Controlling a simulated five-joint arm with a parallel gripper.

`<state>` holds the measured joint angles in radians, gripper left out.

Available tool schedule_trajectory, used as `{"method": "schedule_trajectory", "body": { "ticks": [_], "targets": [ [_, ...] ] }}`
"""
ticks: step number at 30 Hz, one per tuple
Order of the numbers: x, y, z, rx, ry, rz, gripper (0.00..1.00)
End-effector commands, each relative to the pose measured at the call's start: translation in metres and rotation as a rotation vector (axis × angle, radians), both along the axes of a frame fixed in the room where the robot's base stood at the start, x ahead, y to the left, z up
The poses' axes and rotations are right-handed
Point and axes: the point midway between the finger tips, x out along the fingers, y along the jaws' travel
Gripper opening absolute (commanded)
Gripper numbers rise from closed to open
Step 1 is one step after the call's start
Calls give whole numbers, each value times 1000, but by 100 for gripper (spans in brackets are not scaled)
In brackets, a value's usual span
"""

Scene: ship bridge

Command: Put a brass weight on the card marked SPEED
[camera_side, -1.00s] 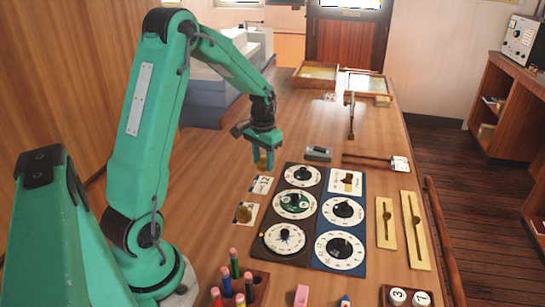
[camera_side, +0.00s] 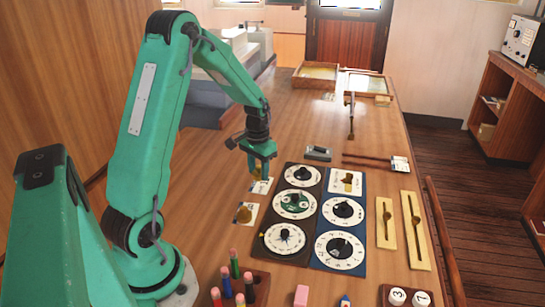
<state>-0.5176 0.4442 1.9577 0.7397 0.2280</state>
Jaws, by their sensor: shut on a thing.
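My gripper (camera_side: 259,163) points down at the left edge of the dial panels, shut on a brass weight (camera_side: 257,172). The weight is low, at the upper card (camera_side: 263,187); I cannot tell whether it touches the card. A second brass weight (camera_side: 243,214) sits on the lower white card (camera_side: 250,222), nearer the camera. The print on both cards is too small to read, so I cannot tell which is marked SPEED.
Two dark panels with several white dials (camera_side: 284,240) lie right of the cards. Two brass slider plates (camera_side: 414,230) lie farther right. A pencil holder (camera_side: 255,287) stands at the front. A grey block (camera_side: 318,153) lies behind the panels. The table's left middle is clear.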

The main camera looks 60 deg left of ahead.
Motion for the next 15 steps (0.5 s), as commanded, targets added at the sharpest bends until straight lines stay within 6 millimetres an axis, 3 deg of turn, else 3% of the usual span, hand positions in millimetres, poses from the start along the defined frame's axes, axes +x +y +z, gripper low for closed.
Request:
{"method": "schedule_trajectory", "body": {
  "ticks": [15],
  "targets": [
    [0,0,-32,0,0,0,10]
  ]
}}
